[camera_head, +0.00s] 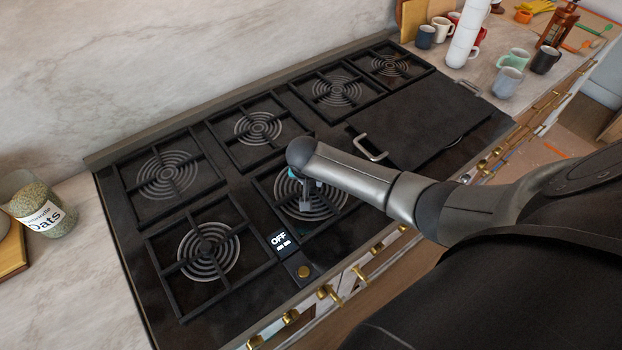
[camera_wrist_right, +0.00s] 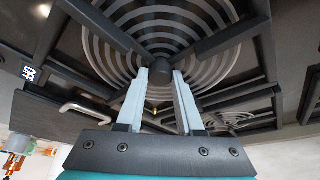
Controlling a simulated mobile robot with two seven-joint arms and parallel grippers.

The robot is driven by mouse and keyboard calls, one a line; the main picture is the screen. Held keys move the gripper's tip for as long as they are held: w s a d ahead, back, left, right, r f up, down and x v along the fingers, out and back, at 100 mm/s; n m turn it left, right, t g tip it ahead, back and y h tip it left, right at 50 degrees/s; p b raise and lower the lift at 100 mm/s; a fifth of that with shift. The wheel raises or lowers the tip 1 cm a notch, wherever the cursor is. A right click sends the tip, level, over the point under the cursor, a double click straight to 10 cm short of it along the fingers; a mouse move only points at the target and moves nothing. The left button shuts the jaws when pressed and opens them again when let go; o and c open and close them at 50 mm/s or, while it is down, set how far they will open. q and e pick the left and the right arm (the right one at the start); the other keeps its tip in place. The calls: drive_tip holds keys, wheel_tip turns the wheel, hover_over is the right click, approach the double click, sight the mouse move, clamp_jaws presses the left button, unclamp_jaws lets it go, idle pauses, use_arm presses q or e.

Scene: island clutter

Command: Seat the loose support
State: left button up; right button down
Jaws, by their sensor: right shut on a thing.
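A black square burner support (camera_head: 269,205) is at the front middle of the stove, above a burner with pale rings. My right gripper (camera_head: 305,196) is over this support, partly hidden by my wrist. In the right wrist view, its two pale fingers (camera_wrist_right: 163,76) close together at the hub where the support's bars (camera_wrist_right: 215,40) meet. It is shut on the support's centre. The burner rings show between the bars. I cannot tell whether the support rests flat or is slightly raised. My left gripper is not in view.
Other supports, such as the front left one (camera_head: 180,300), sit on the black stove. A flat griddle plate with a metal handle (camera_head: 370,148) lies to the right. Mugs (camera_head: 507,82) crowd the right counter. An oats jar (camera_head: 45,212) stands left. Brass knobs line the front.

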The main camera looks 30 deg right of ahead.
drive_tip(key=shift+w+f, duration=0.1)
drive_tip(key=shift+c, duration=2.3)
unclamp_jaws()
drive_tip(key=shift+f, duration=0.15)
drive_tip(key=shift+s+a+r, duration=0.15)
drive_tip(key=shift+s+r, duration=0.15)
drive_tip(key=shift+r, duration=0.25)
drive_tip(key=p+v, duration=0.2)
drive_tip(key=v, duration=1.2)
drive_tip(key=shift+r, duration=0.1)
